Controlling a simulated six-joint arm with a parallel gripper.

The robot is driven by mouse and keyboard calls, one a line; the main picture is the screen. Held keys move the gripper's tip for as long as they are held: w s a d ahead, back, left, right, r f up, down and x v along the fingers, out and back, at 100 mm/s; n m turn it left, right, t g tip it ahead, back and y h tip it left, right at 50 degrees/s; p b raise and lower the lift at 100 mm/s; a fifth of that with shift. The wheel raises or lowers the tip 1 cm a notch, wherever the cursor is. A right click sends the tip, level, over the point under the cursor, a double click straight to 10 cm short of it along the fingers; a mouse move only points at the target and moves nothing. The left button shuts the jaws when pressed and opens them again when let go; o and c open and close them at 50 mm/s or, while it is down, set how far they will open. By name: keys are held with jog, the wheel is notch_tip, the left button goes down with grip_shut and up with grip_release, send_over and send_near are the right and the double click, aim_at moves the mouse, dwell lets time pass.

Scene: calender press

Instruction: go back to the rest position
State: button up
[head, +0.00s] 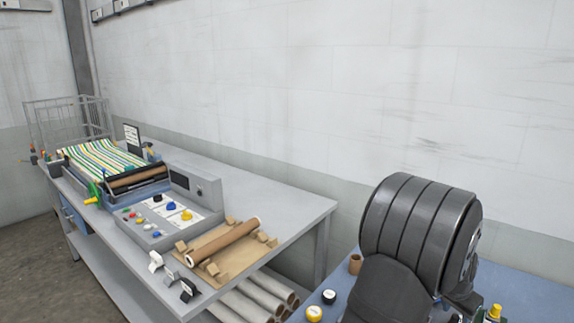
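The calender press (140,190) stands on a grey workbench (290,195) at the left, with green, white and yellow striped cloth (100,152) over its top. Its control panel (165,212) carries coloured buttons and knobs. A brown tube (222,241) lies on a tan board with several small blocks (265,238) in front of the press. My gripper is not in view. Large dark grey parts, apparently my arm, stand at the lower right, and hide part of the blue surface behind them.
Several grey tubes (262,292) lie on the shelf under the bench.

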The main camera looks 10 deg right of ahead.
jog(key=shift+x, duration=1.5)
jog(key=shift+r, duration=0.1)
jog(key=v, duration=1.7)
send_near(456, 316)
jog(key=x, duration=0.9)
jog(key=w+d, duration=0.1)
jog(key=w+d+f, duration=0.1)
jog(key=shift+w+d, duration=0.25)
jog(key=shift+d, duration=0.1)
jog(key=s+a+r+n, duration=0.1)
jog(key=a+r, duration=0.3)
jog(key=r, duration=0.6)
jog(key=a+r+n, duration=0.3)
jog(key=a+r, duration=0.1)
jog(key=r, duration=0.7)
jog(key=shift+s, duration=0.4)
